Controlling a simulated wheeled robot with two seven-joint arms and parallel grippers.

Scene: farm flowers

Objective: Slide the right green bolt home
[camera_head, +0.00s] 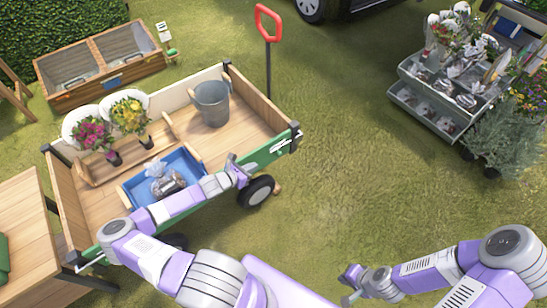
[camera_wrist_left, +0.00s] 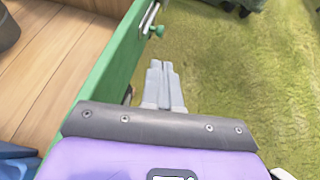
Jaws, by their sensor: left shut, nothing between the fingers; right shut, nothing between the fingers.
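The cart's green side panel (camera_head: 264,155) runs along its near side. The right bolt (camera_head: 284,144) is a silver bar near the panel's right end. In the left wrist view the bolt (camera_wrist_left: 149,17) shows its green knob (camera_wrist_left: 159,31) standing out from the panel. My left gripper (camera_head: 234,160) is shut and empty, just outside the panel and left of the bolt. Its fingers (camera_wrist_left: 162,72) point along the panel toward the knob, with a visible gap before it. My right gripper (camera_head: 347,284) is shut and empty over the grass, well away from the cart.
The cart holds a blue crate (camera_head: 126,196) with a wrapped bag, a grey bucket (camera_head: 212,103) and potted flowers (camera_head: 129,117). A wheel (camera_head: 257,191) sits below the panel. A wooden table (camera_head: 25,235) stands at left. Open grass lies right of the cart.

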